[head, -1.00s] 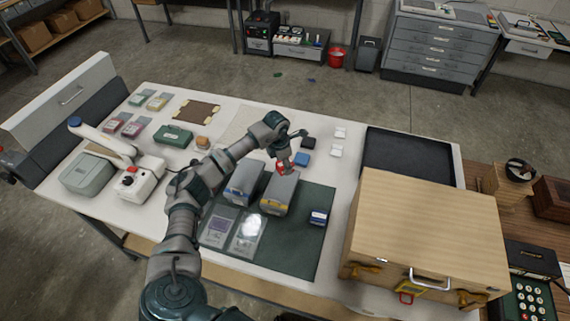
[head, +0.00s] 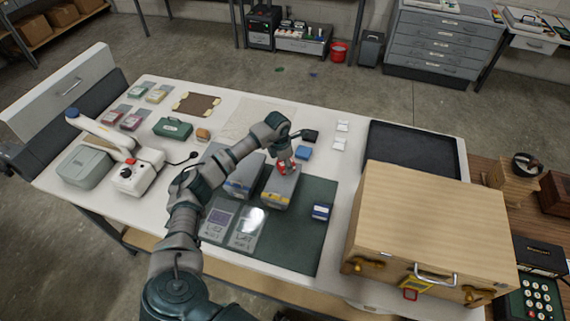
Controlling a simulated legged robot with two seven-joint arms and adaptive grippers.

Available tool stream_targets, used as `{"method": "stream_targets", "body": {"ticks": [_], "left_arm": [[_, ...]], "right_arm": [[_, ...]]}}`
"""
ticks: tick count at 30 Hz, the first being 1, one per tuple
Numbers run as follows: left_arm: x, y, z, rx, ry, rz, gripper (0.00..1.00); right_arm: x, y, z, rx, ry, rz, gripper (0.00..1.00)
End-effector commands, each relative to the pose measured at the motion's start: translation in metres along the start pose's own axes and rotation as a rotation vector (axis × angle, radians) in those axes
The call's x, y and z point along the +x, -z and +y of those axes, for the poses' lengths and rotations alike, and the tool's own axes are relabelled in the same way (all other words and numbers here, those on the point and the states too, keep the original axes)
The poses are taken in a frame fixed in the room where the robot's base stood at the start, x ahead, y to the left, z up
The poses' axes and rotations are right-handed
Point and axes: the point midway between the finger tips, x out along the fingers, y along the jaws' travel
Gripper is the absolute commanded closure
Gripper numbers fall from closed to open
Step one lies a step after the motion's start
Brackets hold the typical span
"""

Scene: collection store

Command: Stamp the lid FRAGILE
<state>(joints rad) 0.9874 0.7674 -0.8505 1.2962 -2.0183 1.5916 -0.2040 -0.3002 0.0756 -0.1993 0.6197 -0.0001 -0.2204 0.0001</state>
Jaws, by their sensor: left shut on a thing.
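Two grey boxes lie side by side on a dark green mat (head: 310,245). The left box (head: 243,176) has a blue label and is partly hidden by my arm. The right box (head: 281,188) has a yellow label on its near end. My left gripper (head: 285,164) points down over the far end of the right box's lid. It is shut on a small red stamp, mostly hidden by the fingers. I cannot tell whether the stamp touches the lid. No mark shows on the lid. My right gripper is out of view.
Just behind the mat are a blue block (head: 303,153) and a black pad (head: 310,136). A small blue-and-white box (head: 320,211) lies on the mat. A large wooden case (head: 435,220) and a black tray (head: 415,150) fill the right side. A white lamp-like device (head: 138,175) stands left.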

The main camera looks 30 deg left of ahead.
Motion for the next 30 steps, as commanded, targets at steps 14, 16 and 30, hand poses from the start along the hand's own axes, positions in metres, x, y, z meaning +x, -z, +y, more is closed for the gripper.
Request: {"method": "stream_targets", "body": {"ticks": [14,16,30], "left_arm": [[0.0042,0.0009,0.0004,0.000,0.000,0.000,0.73],[0.0050,0.0009,0.0004,0.000,0.000,0.000,0.73],[0.0087,0.0013,0.0003,0.000,0.000,0.001,0.73]], "right_arm": [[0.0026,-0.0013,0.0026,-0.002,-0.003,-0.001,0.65],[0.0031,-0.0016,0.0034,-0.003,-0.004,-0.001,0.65],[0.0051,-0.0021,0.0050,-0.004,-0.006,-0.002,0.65]]}}
